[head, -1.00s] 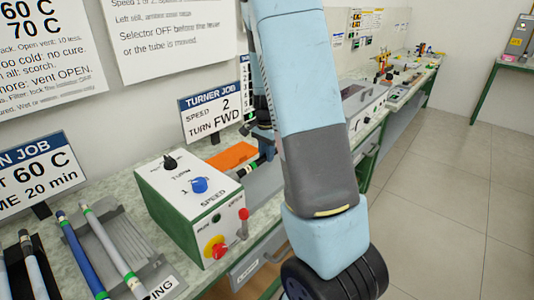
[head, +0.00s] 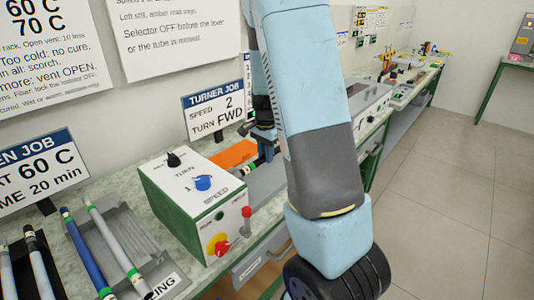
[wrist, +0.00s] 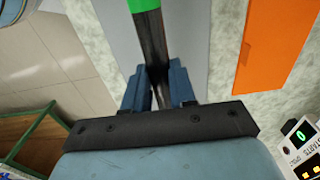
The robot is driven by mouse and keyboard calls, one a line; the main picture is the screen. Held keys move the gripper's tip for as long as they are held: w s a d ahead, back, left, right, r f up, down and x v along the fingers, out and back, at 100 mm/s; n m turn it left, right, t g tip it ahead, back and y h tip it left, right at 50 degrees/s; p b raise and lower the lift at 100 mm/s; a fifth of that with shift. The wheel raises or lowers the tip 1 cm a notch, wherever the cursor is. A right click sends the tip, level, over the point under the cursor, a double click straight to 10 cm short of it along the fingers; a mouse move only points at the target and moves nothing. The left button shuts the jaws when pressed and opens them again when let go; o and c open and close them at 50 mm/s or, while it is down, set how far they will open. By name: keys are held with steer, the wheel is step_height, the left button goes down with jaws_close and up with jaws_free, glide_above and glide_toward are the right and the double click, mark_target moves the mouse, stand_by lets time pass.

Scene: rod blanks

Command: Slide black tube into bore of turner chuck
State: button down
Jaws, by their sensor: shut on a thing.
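The black tube (wrist: 151,40), with a bright green band, is held between the two blue fingers of my gripper (wrist: 159,88) in the wrist view. The fingers are shut on it, and the tube runs away from them over a grey surface. In the head view my gripper (head: 264,143) is partly hidden behind my arm, and the tube's green-banded end points left toward the turner's control box (head: 200,190). The chuck and its bore cannot be made out; the box hides the area behind it.
An orange sheet (wrist: 275,38) lies beside the tube. The box carries a blue knob, a red lever and a red-yellow stop button. A grey rack (head: 120,245) with several tubes stands at left. A counter (head: 425,65) continues at the back; the floor at right is clear.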

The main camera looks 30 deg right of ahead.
mark_target(259, 159)
steer(key=shift+s+a, duration=0.35)
steer(key=shift+a, duration=0.45)
steer(key=shift+s+a, duration=0.3)
steer(key=shift+a, duration=0.5)
steer(key=c, duration=0.8)
jaws_free()
steer(key=shift+c, duration=0.2)
steer(key=shift+r, duration=0.1)
step_height(259, 159, up, 14)
steer(key=shift+f, duration=0.25)
